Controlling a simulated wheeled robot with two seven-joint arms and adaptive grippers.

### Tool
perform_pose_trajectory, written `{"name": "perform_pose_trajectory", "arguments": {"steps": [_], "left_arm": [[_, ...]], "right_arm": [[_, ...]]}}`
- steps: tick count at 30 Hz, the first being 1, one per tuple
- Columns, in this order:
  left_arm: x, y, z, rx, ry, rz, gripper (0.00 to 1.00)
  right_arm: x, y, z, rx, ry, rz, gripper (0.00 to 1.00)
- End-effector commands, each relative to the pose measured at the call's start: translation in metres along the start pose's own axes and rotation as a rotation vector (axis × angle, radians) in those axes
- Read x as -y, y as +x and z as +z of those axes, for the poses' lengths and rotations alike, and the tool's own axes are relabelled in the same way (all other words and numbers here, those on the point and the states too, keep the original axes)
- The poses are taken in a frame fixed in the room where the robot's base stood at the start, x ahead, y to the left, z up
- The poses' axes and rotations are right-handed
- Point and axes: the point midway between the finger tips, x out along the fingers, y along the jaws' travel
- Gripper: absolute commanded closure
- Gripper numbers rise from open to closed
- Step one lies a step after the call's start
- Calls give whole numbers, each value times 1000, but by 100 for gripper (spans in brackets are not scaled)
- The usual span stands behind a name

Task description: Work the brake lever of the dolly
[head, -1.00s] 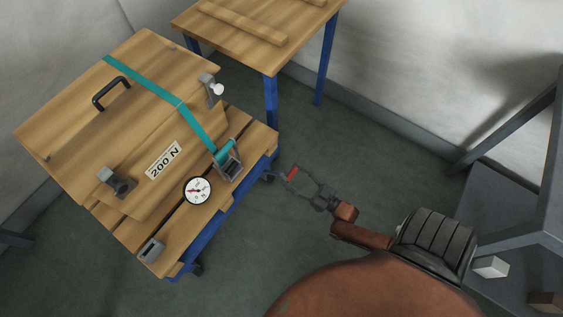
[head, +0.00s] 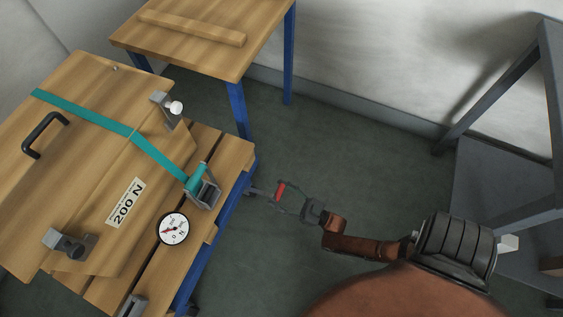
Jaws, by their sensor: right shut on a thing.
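The dolly (head: 202,262) is at the left, with a blue frame and a wooden plank deck. Its brake lever, with a red grip (head: 281,190), sticks out from the blue side toward the right. My right gripper (head: 281,194) reaches in from the lower right and is shut on the red grip, with its fingers on either side of it. The lever's base is partly hidden by the deck edge. My left gripper does not show.
A wooden crate lid labelled 200 N (head: 125,203) lies on the dolly under a teal strap (head: 85,112) with a ratchet buckle (head: 203,190). A round dial (head: 173,229) sits beside it. A wooden table (head: 205,50) stands behind. A grey metal frame (head: 500,95) is at right. Dark floor lies between.

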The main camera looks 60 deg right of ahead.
Motion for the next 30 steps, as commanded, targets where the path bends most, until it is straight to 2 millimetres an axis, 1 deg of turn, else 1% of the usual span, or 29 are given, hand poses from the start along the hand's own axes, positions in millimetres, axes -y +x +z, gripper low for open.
{"name": "perform_pose_trajectory", "arguments": {"steps": [1,10,11,16,26,29,30], "left_arm": [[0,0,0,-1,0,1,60],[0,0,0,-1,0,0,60],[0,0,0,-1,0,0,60],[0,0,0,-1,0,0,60],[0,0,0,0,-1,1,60],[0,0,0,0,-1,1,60],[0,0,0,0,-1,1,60]], "right_arm": [[-7,3,2,4,-3,12,90],[-7,4,0,0,-3,11,90],[-7,4,0,-1,-3,11,44],[-6,3,-1,-2,-2,11,33],[-4,-1,0,-1,-1,9,32],[-4,-11,0,1,-1,9,32],[-4,-17,0,2,-1,9,32]]}}
